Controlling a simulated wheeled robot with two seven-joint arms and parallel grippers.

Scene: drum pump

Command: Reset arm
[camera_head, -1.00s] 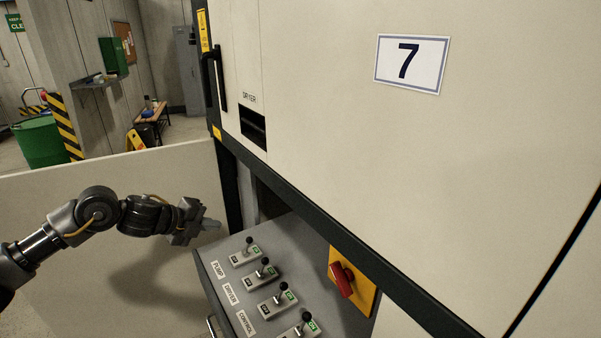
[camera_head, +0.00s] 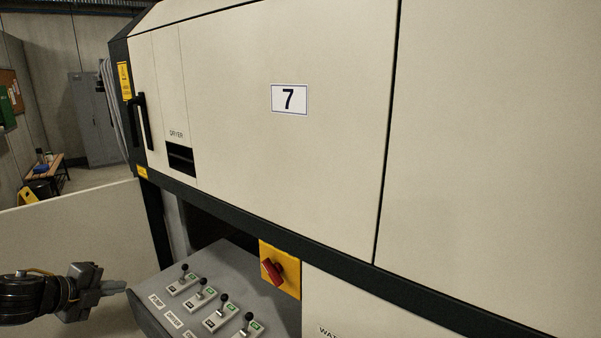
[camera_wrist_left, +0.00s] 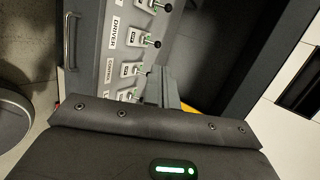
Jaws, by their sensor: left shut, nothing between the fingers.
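My left gripper (camera_head: 115,287) comes in from the left in the head view, its fingers pointing right toward the control panel's left edge. It is shut and empty, and its fingers also show in the left wrist view (camera_wrist_left: 163,88). The grey sloped control panel (camera_head: 226,262) carries several toggle levers with black knobs, among them the one at the PUMP label (camera_head: 184,268). The gripper appears apart from the levers. The panel also shows in the left wrist view (camera_wrist_left: 115,65). My right gripper is in neither view.
A large cream machine (camera_head: 340,160) marked 7 stands over the panel. A red rotary switch (camera_head: 271,271) sits on a yellow plate right of the levers. A low cream wall (camera_head: 80,230) stands behind my left arm. A bench (camera_head: 47,172) and a grey locker (camera_head: 93,118) are farther back.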

